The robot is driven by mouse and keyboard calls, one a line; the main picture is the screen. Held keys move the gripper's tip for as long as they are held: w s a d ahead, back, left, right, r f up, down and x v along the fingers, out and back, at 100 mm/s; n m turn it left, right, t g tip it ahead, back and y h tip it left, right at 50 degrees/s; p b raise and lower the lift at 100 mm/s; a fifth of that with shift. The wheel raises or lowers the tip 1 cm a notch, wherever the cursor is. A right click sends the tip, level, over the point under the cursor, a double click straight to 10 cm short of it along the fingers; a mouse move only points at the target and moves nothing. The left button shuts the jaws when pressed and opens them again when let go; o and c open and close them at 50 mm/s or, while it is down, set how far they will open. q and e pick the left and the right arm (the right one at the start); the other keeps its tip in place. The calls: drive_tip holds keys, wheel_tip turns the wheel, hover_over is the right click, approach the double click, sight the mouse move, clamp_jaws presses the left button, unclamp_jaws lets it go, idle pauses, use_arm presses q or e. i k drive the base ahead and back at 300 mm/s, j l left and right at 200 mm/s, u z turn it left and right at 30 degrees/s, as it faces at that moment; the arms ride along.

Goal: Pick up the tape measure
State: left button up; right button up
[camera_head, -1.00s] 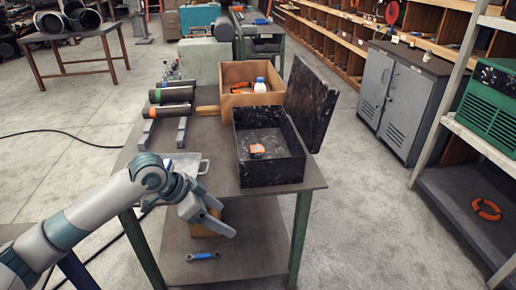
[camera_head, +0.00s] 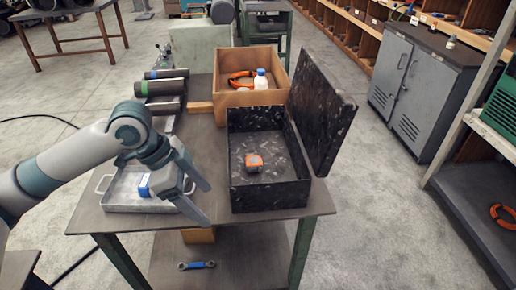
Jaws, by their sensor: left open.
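An orange and grey tape measure (camera_head: 254,162) lies on the floor of an open black box (camera_head: 270,193) on the table. The box's lid (camera_head: 322,115) stands open on its right side. My left gripper (camera_head: 206,204) is open and empty, left of the box and over the table near a metal tray. Its two fingers point right, toward the box's left wall, and are apart from the tape measure. My right gripper is not in view.
A metal tray (camera_head: 118,192) holding a blue and white item sits partly behind my left arm. A cardboard box (camera_head: 232,96) with a white bottle (camera_head: 261,80) and an orange item stands behind the black box. Dark pipes (camera_head: 160,88) lie at the back left. A blue-handled wrench (camera_head: 197,265) lies on the lower shelf.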

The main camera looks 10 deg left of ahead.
sight(253, 163)
drive_tip(key=i, duration=1)
